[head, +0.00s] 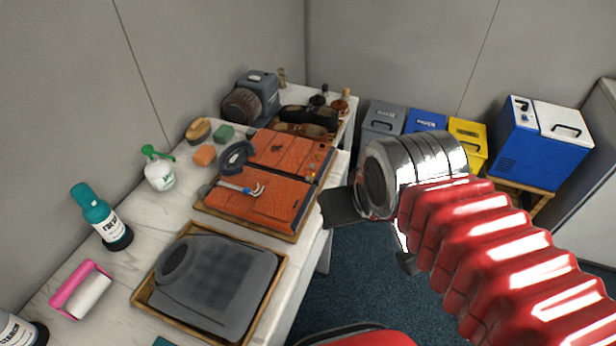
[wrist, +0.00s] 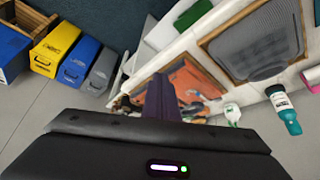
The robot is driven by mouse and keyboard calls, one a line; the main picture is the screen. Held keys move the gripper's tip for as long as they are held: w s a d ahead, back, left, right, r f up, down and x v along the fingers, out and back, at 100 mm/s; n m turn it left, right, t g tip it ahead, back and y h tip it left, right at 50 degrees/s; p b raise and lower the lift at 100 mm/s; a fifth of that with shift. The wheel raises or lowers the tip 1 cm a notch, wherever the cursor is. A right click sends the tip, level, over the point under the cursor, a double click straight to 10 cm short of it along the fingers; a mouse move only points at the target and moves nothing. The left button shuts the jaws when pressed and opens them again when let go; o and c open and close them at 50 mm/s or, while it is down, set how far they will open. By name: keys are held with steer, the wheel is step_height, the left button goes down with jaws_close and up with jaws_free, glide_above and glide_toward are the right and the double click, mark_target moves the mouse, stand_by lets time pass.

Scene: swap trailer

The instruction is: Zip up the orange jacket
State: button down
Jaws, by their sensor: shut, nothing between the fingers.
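The orange jacket (head: 258,204) lies flat on a wooden tray on the white counter in the head view, its front split by a dark line across the middle. A dark collar shape (head: 234,158) and a small metal-and-blue piece (head: 240,188) lie at its left side. The jacket also shows in the wrist view (wrist: 188,77), partly hidden behind my gripper. My gripper (head: 343,208) is to the right of the jacket, beyond the counter's front edge and apart from it. It is shut and empty. The zip's slider cannot be made out clearly.
A grey folded garment (head: 212,285) sits in a nearer tray. A spray bottle (head: 158,170), teal bottle (head: 108,222) and pink lint roller (head: 82,290) line the wall side. Brushes and shoes (head: 305,120) stand beyond. Coloured bins (head: 467,135) stand right; floor between is open.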

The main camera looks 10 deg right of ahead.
stand_by(0.4)
steer(key=c, duration=2.3)
jaws_free()
steer(key=shift+d, duration=0.1)
steer(key=shift+o, duration=0.9)
steer(key=shift+w+d+f, duration=0.1)
steer(key=shift+f, duration=0.2)
steer(key=shift+o, duration=0.7)
steer(key=shift+w+d+f+g, duration=0.1)
steer(key=shift+d+f+g, duration=0.1)
steer(key=shift+f+g, duration=0.15)
steer(key=w+d+m+g+y, duration=0.1)
steer(key=w+d+m, duration=0.1)
steer(key=w, duration=0.9)
steer(key=w+d+m+g+y, duration=0.1)
steer(key=w+m, duration=0.4)
steer(key=w, duration=0.5)
steer(key=shift+w+d+r+g+y, duration=0.25)
steer(key=shift+w+d+g+y, duration=0.1)
steer(key=shift+g+y, duration=0.15)
